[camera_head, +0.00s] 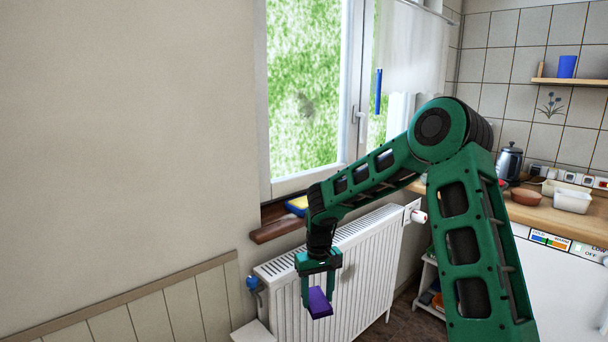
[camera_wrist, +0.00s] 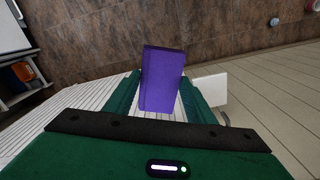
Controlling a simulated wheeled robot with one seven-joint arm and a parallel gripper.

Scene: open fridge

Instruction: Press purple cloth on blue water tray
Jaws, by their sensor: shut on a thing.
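The purple cloth (camera_head: 319,302) is a small block-like piece held between the fingers of my gripper (camera_head: 318,286), in front of the white radiator. In the wrist view the purple cloth (camera_wrist: 162,78) sticks out past the two green fingers of my gripper (camera_wrist: 163,98), which are shut on it. It is held in the air, apart from the floor. I see no blue water tray in either view.
The white radiator (camera_head: 358,262) stands close behind my gripper under the window. A yellow and blue sponge-like thing (camera_head: 297,205) lies on the brown windowsill (camera_head: 276,230). At right, a wooden counter (camera_head: 573,222) bears a kettle (camera_head: 509,163), a brown bowl (camera_head: 525,196) and a white container (camera_head: 572,201).

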